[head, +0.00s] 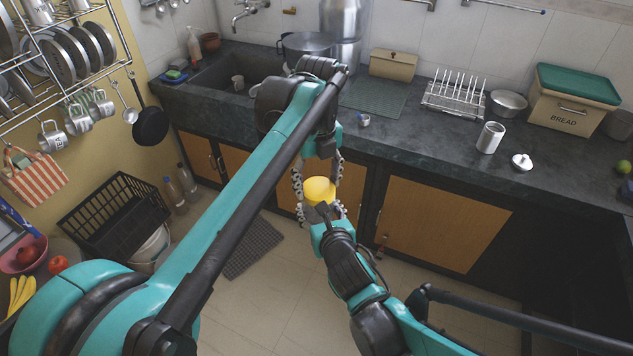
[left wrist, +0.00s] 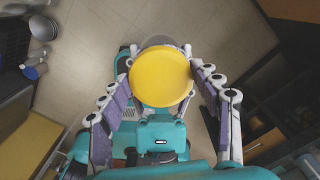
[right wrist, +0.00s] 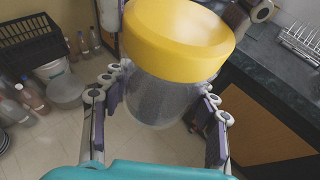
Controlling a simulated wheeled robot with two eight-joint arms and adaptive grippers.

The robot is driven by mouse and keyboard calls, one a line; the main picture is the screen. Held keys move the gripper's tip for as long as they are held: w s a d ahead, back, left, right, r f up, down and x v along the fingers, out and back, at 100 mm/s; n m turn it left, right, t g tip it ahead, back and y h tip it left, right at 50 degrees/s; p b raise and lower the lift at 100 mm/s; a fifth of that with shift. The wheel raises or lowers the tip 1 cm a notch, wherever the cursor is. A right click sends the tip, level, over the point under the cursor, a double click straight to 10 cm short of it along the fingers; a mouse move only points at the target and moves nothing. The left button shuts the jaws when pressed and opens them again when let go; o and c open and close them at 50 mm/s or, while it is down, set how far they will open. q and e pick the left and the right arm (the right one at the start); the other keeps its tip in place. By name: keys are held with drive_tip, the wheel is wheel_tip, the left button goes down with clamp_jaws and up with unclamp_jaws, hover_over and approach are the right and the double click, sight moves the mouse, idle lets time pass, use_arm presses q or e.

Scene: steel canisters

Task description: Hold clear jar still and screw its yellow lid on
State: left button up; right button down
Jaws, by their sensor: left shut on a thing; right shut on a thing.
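The yellow lid (head: 319,190) sits over the mouth of the clear jar, held in the air in front of the counter. In the left wrist view the lid (left wrist: 161,77) lies between the fingers of my left gripper (left wrist: 163,72), which is shut on it. In the right wrist view the clear jar (right wrist: 163,103) is below the lid (right wrist: 178,42), and my right gripper (right wrist: 160,98) is shut on the jar's sides. In the head view the jar is mostly hidden by the lid and my grippers. I cannot tell how far the threads are engaged.
The dark counter (head: 420,135) runs behind, with a dish rack (head: 455,97), a steel canister (head: 490,138), a small steel lid (head: 522,162) and a bread bin (head: 572,105). A black crate (head: 115,215) stands at left. Open floor lies below my grippers.

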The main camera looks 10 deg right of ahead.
use_arm(q)
drive_tip(key=m, duration=0.2)
drive_tip(key=shift+m, duration=0.3)
drive_tip(key=o, duration=0.8)
drive_tip(key=shift+r, duration=2.25)
drive_tip(key=shift+c, duration=0.2)
